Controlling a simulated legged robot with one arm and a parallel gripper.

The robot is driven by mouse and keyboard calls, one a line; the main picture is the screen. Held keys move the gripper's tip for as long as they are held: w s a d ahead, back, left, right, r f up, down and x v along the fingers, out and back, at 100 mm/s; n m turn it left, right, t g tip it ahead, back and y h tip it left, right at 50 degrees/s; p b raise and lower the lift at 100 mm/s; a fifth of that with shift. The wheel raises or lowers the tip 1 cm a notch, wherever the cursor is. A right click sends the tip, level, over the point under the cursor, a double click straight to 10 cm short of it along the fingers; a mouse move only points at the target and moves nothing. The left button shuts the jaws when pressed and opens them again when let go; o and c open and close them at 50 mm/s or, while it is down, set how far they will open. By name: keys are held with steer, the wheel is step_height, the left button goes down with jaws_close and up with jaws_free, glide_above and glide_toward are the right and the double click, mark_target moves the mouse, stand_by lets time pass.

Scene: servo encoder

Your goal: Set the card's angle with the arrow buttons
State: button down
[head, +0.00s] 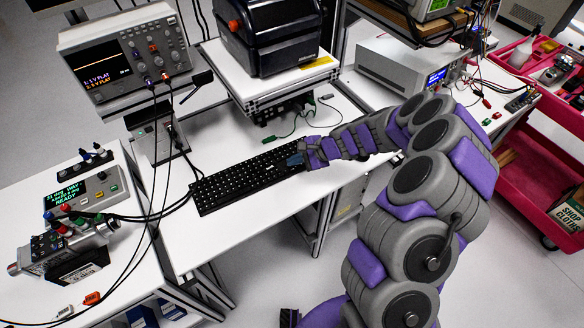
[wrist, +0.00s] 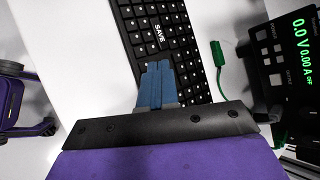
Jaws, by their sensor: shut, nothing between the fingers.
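The black keyboard (head: 235,183) lies on the white bench in the head view; in the wrist view (wrist: 185,45) a white SAVE label (wrist: 159,33) shows on it. My gripper (head: 293,160) is at the keyboard's right end. Its two blue fingers (wrist: 158,68) are shut together, empty, with the tips over the keys; I cannot tell whether they touch. No arrow marks can be made out, and the fingers cover some keys. A small unit with a green-text display (head: 70,198) reading READY stands on the left bench. I cannot clearly make out the card.
An oscilloscope (head: 122,60) and a dark machine on a white stand (head: 268,35) are behind the keyboard. Black cables cross to its left. A green clip lead (wrist: 217,55) and a power supply (wrist: 290,50) lie right of the fingers in the wrist view. A pink cart (head: 535,175) is at right.

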step_height(320, 180, up, 4)
steer(key=shift+f+p, duration=0.1)
steer(key=shift+p, duration=1)
steer(key=s+a+r+n+g+h, duration=0.1)
steer(key=s+a+r+n+g, duration=0.15)
steer(key=s+r+n, duration=0.95)
steer(key=s+d+r+h, duration=0.2)
steer(key=s+d, duration=0.4)
steer(key=s, duration=0.3)
steer(key=s+d+r+g+h, duration=0.1)
steer(key=s+d+r+h, duration=0.2)
steer(key=s+d, duration=0.3)
steer(key=s+d+r+h, duration=0.3)
steer(key=s+d, duration=0.3)
steer(key=s, duration=0.6)
steer(key=shift+s, duration=0.2)
